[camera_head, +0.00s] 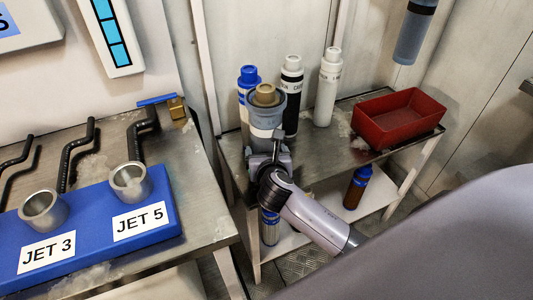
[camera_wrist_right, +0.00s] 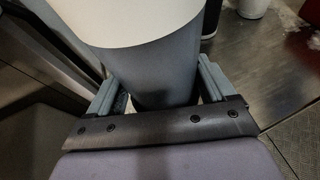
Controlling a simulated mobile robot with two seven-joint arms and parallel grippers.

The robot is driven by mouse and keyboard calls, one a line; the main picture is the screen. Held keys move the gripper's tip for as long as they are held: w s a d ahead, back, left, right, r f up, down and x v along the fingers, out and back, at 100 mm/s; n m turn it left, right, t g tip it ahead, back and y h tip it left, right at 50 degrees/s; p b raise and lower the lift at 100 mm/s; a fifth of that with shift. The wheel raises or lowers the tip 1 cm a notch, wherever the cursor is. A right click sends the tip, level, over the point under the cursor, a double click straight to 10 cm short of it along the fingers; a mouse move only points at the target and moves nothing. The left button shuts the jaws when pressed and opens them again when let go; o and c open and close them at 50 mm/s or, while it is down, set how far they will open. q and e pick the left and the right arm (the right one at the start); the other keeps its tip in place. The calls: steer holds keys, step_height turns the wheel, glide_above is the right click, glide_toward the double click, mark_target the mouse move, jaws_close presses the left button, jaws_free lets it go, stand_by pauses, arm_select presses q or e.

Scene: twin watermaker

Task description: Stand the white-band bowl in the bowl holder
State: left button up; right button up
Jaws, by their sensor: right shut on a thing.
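The white-band bowl (camera_head: 266,118) is a grey-blue cylinder with a pale band and a wide grey rim. A tan round piece shows inside its top. It is upright over the near left part of the metal shelf. My right gripper (camera_head: 268,148) is shut on its lower body. In the right wrist view the bowl (camera_wrist_right: 165,75) stands between the fingers of my right gripper (camera_wrist_right: 160,100), with the white band above the grey-blue part. I cannot pick out the bowl holder. My left gripper is not in view.
Blue-topped (camera_head: 248,78), black (camera_head: 291,90) and white (camera_head: 328,90) canisters stand close behind the bowl. A red tray (camera_head: 400,118) sits at the shelf's right. A black-banded bowl (camera_head: 414,34) hangs at top right. A blue block (camera_head: 85,228) with two metal cups is at left.

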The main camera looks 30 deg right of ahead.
steer(key=o, duration=1.2)
steer(key=shift+f, duration=0.1)
steer(key=shift+c, duration=0.2)
steer(key=shift+s+r, duration=0.1)
steer(key=shift+r, duration=0.1)
steer(key=p+v, duration=0.3)
steer(key=v, duration=0.8)
steer(key=s+a+f+m+g+y, duration=0.1)
steer(key=s+f+m+y, duration=0.2)
steer(key=m, duration=1.1)
steer(key=s+a+f+m+g+y, duration=0.1)
steer(key=s+f+m+y, duration=0.3)
steer(key=s+f+m, duration=0.4)
steer(key=s+m, duration=0.3)
steer(key=m, duration=0.4)
steer(key=shift+a+f+m, duration=0.25)
steer(key=shift+f+m, duration=0.05)
steer(key=shift+f, duration=0.05)
